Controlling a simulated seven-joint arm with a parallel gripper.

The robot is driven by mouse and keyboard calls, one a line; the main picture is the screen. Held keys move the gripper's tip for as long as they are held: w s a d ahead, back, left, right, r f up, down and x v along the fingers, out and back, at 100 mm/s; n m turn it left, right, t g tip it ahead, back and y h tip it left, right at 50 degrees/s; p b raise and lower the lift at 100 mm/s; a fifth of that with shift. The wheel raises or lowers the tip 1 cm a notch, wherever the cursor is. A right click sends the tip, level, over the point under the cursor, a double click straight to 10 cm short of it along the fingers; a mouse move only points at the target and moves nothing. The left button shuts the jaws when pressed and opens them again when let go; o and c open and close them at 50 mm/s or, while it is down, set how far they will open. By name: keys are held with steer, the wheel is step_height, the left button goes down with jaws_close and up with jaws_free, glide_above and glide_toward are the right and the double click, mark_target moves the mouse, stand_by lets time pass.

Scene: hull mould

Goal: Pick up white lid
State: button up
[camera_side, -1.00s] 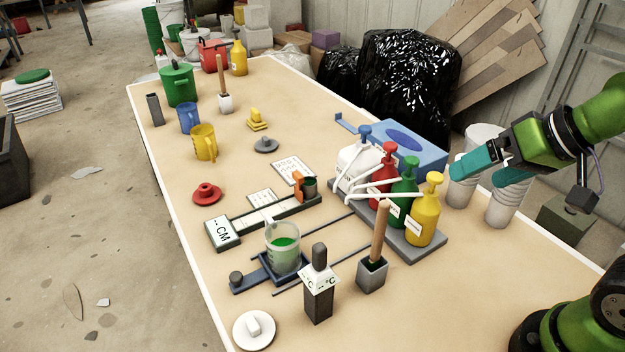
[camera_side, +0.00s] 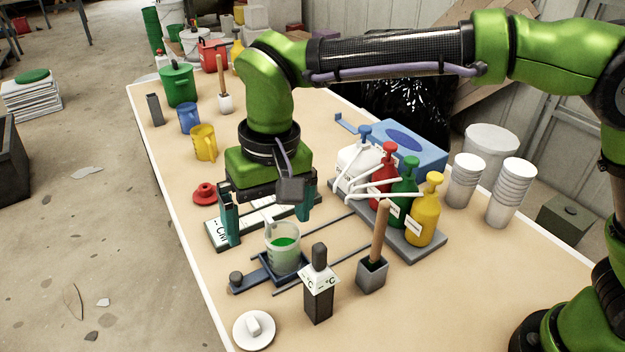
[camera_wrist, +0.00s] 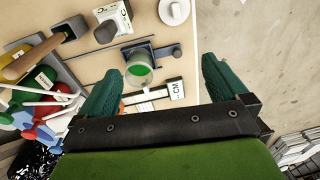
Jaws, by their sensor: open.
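The white lid (camera_side: 254,330) is a round disc with a block-shaped knob. It lies on the table's front left corner in the side view. It also shows at the top of the wrist view (camera_wrist: 174,11), near the table edge. My gripper (camera_side: 268,222) is open and empty, pointing down above the grey ruler-like device marked CM, behind the beaker. The lid is well in front of the gripper, apart from it. In the wrist view my gripper's teal fingers (camera_wrist: 158,75) are spread wide, with nothing between them at their height.
A clear beaker with green liquid (camera_side: 283,250) stands on a dark blue stand close to the gripper. A dark °C thermometer block (camera_side: 318,297) stands right of the lid. A brush in a grey holder (camera_side: 372,274) and coloured pump bottles (camera_side: 425,215) stand farther right.

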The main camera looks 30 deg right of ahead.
glide_above(252, 322)
step_height(252, 322, down, 4)
steer(key=shift+h, duration=0.4)
steer(key=f, duration=1.1)
steer(key=shift+s+a+f, duration=0.1)
steer(key=shift+a+f, duration=0.15)
steer(key=shift+f, duration=0.15)
steer(key=shift+d+f, duration=0.15)
steer(key=shift+f, duration=1.2)
steer(key=shift+d+f, duration=0.1)
steer(key=shift+f, duration=1.2)
steer(key=c, duration=1)
steer(key=r, duration=0.9)
steer(key=shift+w+d+r, duration=0.1)
steer(key=shift+w+r, duration=0.05)
steer(key=shift+w, duration=0.1)
steer(key=w+d+r, duration=0.6)
steer(key=w+d, duration=0.4)
steer(key=d, duration=0.1)
steer(key=shift+s+d+f, duration=0.15)
steer(key=shift+f, duration=2.4)
